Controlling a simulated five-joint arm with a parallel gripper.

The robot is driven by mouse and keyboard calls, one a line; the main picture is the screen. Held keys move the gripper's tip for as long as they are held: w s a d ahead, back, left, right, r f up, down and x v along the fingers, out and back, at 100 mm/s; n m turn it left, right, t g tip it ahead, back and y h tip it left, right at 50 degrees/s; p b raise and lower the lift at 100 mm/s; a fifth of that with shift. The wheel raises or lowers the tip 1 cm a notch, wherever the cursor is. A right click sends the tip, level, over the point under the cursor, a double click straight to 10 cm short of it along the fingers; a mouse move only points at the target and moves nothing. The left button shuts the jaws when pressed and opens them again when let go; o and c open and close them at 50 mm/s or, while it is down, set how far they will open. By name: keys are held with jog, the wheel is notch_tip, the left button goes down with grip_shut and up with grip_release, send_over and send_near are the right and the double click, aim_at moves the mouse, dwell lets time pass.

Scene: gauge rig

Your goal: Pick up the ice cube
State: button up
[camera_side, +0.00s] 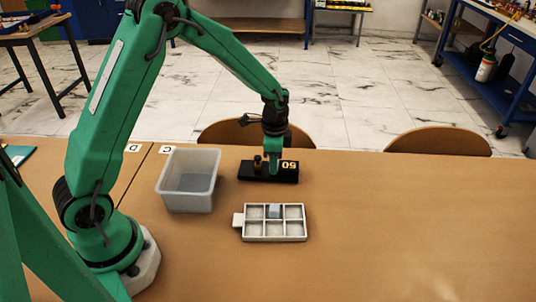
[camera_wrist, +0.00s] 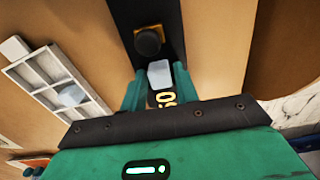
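My gripper (camera_side: 274,172) is low over the black board (camera_side: 255,171) marked 50. In the wrist view its two green fingers (camera_wrist: 160,80) stand on either side of a pale, icy block (camera_wrist: 159,73), which looks like an ice cube. The fingers are very near the block's sides; I cannot tell whether they touch it. This block is hidden in the side view. Another pale cube (camera_side: 274,211) sits in the upper middle compartment of the white tray (camera_side: 238,220); it also shows in the wrist view (camera_wrist: 72,95).
A translucent bin (camera_side: 186,206) stands left of the black board. A dark knob on a brass base (camera_side: 258,163) rises from the board near my fingers, also seen in the wrist view (camera_wrist: 149,40). The table's right side (camera_side: 420,220) is clear. Chair backs stand behind the far edge.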

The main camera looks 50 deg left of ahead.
grip_shut()
jog(key=shift+r, duration=0.15)
jog(key=shift+r, duration=0.55)
jog(key=r, duration=0.3)
jog(key=shift+s+d+r, duration=0.1)
jog(key=shift+d, duration=0.15)
jog(key=s+d+r, duration=0.5)
jog(key=d+r, duration=0.1)
jog(key=d, duration=0.3)
jog(key=shift+s+d+r, duration=0.2)
jog(key=shift+s+d, duration=0.05)
jog(key=shift+s, duration=0.1)
jog(key=a+r+n, duration=0.6)
jog(key=a+n, duration=0.3)
jog(key=shift+w+a, duration=0.4)
jog(key=shift+w, duration=0.05)
